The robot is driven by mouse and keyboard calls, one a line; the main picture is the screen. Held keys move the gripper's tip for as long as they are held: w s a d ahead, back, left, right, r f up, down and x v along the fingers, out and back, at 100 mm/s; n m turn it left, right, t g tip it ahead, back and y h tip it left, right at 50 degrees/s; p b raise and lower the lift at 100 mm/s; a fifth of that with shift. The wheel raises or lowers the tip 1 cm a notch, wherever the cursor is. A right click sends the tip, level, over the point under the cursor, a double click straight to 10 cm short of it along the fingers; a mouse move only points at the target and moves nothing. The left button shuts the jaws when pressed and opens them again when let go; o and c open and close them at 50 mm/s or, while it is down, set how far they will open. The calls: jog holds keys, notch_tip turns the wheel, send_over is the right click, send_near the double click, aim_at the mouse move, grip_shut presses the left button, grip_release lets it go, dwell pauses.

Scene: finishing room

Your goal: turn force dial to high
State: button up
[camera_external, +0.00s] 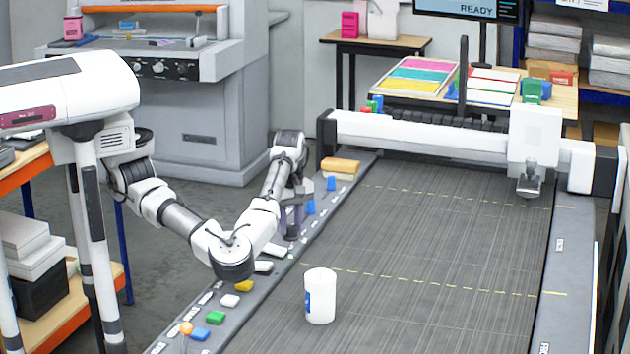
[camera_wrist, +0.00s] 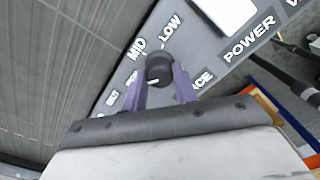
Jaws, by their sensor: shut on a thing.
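The force dial (camera_wrist: 158,68) is a round black knob with a short white mark, on the grey control strip (camera_wrist: 208,48). In the wrist view, MID and LOW are printed beyond it; no HIGH label can be read, and some lettering is covered by my fingers. My gripper (camera_wrist: 160,84) has its two purple fingers on either side of the dial, shut on it. In the external view, my gripper (camera_external: 291,217) reaches down to the strip along the cutting table's left edge; the dial is mostly hidden there.
Several coloured buttons and switches, including a green one (camera_external: 215,317) and a yellow one (camera_external: 244,286), line the strip near my arm. A white cup-like cylinder (camera_external: 320,297) stands on the dark table bed (camera_external: 430,250). Yellow blocks (camera_external: 340,165) lie beyond my gripper.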

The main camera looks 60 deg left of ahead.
aim_at(291, 225)
dwell(0.3)
jog(key=o, duration=1)
jog(key=shift+c, duration=0.2)
notch_tip(291, 225, up, 14)
jog(key=b, duration=0.1)
jog(key=shift+f, duration=0.1)
